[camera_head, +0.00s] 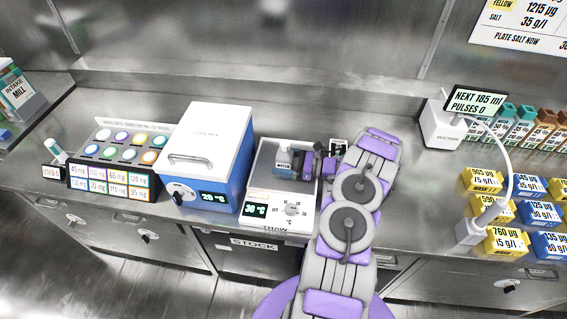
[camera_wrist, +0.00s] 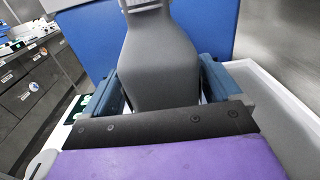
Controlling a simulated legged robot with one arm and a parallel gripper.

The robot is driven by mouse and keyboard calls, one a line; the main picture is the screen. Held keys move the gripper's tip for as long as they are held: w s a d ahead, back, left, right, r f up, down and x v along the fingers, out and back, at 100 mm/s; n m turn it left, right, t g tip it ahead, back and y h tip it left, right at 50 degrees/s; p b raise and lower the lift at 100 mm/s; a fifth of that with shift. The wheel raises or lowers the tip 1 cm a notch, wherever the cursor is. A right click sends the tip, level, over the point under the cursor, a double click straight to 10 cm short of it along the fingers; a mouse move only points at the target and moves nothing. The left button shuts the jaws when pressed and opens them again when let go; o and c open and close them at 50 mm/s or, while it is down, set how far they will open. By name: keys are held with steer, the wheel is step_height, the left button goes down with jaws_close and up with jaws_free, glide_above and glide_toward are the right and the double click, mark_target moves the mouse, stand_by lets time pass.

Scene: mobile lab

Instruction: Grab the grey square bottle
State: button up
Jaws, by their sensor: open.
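The grey square bottle (camera_wrist: 160,55) stands upright between the two blue fingers of my gripper (camera_wrist: 163,85) in the wrist view. The fingers are open, one on each side of its body. I cannot tell whether either finger touches it. The bottle's lower part is hidden behind my gripper's dark palm edge. In the head view the bottle (camera_head: 284,151) shows small on the white heater plate (camera_head: 268,205), with my gripper (camera_head: 288,170) at it from the right. A label at its front seems to read WATER.
A blue and white box (camera_head: 213,145) reading 20 °C stands just left of the heater plate. A rack of round coloured caps (camera_head: 112,180) is further left. A white dispenser (camera_head: 441,128) with a hose and several yellow and blue blocks (camera_head: 504,243) are at right.

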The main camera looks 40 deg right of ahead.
steer(key=shift+d+f, duration=0.15)
steer(key=shift+d, duration=0.45)
steer(key=c, duration=0.5)
steer(key=shift+a, duration=0.45)
steer(key=c, duration=0.6)
steer(key=shift+c, duration=1)
steer(key=shift+d, duration=0.15)
steer(key=shift+d, duration=0.15)
